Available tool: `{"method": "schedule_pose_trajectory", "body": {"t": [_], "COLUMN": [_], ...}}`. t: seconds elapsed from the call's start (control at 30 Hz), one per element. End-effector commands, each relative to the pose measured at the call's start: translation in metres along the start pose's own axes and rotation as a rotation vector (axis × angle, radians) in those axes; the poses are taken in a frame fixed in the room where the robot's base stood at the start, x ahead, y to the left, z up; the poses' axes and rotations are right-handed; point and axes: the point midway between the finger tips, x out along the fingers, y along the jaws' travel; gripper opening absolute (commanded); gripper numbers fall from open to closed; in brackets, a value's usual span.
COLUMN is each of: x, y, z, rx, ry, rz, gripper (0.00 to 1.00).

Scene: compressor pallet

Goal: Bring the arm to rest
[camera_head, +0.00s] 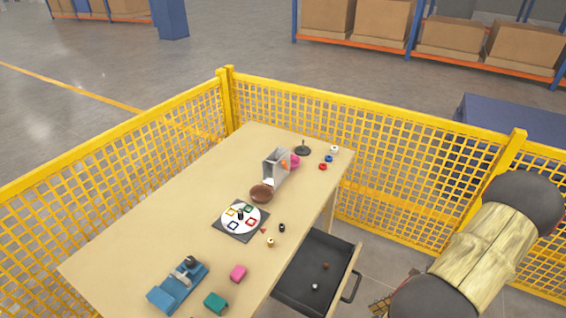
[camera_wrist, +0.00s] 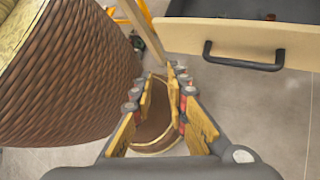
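My arm (camera_head: 478,248) is at the right of the head view, beyond the table edge and the open drawer. My gripper is only partly visible at the bottom edge of that view, right of the drawer. In the wrist view my gripper (camera_wrist: 160,80) points down past the drawer front, with its fingers apart. A brown rounded shape with a pale rim shows between and behind the fingers. I cannot tell what it is, but it does not look gripped.
The table (camera_head: 150,225) holds a round board (camera_head: 240,217), a brown bowl (camera_head: 261,193), a grey bin (camera_head: 276,167), a blue fixture (camera_head: 178,285) and small parts. The drawer (camera_head: 312,275) stands open, its handle (camera_wrist: 243,58) near my gripper. Yellow fencing (camera_head: 400,155) encloses the area.

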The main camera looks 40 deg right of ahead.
Motion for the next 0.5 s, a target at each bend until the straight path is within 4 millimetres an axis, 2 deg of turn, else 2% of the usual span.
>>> {"method": "schedule_pose_trajectory", "body": {"t": [0.03,0.2,0.5], "x": [-0.006,-0.019,-0.025], "y": [0.000,0.002,0.015], "z": [0.019,0.075,0.183], "rx": [-0.118,-0.497,-1.114], "ry": [0.074,0.282,0.589], "rz": [0.029,0.138,0.327], "gripper": [0.15,0.15,0.15]}}
